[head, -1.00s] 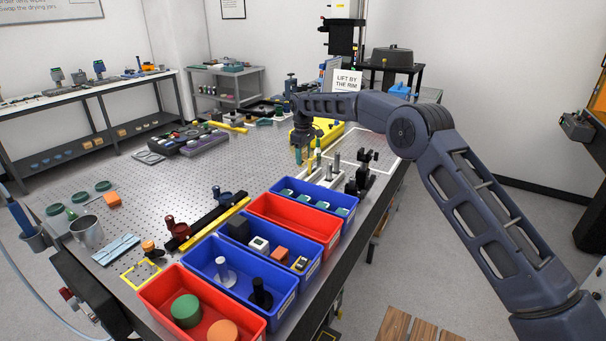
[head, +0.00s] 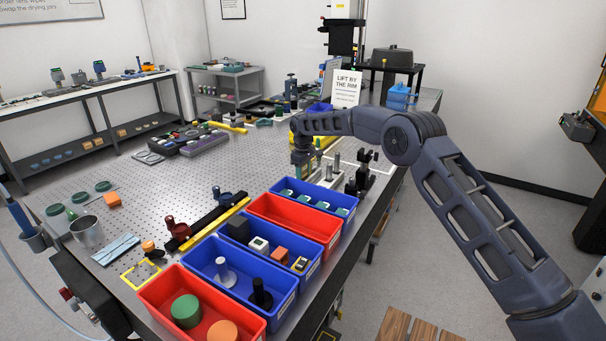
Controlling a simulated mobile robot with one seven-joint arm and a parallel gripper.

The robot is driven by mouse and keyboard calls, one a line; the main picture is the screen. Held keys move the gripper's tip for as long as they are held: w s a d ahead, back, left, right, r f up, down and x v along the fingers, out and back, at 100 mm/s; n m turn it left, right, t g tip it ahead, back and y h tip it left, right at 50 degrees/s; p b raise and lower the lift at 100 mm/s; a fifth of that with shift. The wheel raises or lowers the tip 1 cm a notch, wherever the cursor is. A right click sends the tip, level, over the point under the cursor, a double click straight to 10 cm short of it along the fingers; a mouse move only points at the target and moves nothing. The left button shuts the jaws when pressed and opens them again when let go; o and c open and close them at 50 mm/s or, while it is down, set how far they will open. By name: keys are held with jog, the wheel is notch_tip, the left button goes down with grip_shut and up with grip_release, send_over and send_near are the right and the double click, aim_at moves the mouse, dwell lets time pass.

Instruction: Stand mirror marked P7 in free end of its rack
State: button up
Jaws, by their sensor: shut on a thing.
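My gripper (head: 302,165) points down over the far right part of the perforated table, just beyond the blue bin with small teal-and-white pieces (head: 313,198). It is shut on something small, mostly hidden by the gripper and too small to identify. No P7 mark can be read in the head view, so I cannot tell which piece is that mirror. I cannot make out its rack for certain either. Short metal posts on white bases (head: 333,170) stand just right of my gripper.
Red and blue bins line the table's near right edge, including an empty red bin (head: 293,224). A black post assembly (head: 361,174) stands right of the gripper. A sign (head: 346,88) stands behind my arm. The table's middle (head: 190,180) is mostly clear.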

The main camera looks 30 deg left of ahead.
jog(key=shift+f, duration=0.1)
jog(key=o, duration=1)
notch_tip(320, 180, up, 12)
jog(key=shift+r, duration=0.15)
